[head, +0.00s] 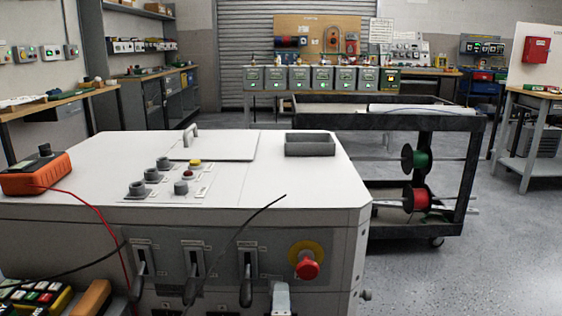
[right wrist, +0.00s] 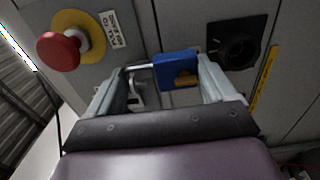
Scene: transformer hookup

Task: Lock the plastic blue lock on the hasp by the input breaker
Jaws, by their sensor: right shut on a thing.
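The blue lock (right wrist: 176,70) sits between the fingers of my right gripper (right wrist: 165,80) in the right wrist view, and the gripper is shut on it. An orange-brown part shows on the lock's lower edge. Its metal shackle (right wrist: 139,68) points left. A pale metal piece (right wrist: 136,95), perhaps the hasp, lies by the left finger; I cannot tell whether the shackle passes through it. In the head view, the lock is hidden, and a grey part (head: 281,298) at the bottom edge may be my right gripper. My left gripper is out of view.
A red emergency stop (head: 307,268) on a yellow ring is on the cabinet front, near three black breaker handles (head: 246,283). A black knob panel (right wrist: 238,45) is close to the right finger. An orange meter (head: 35,177) and a grey tray (head: 310,145) sit on the cabinet top.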

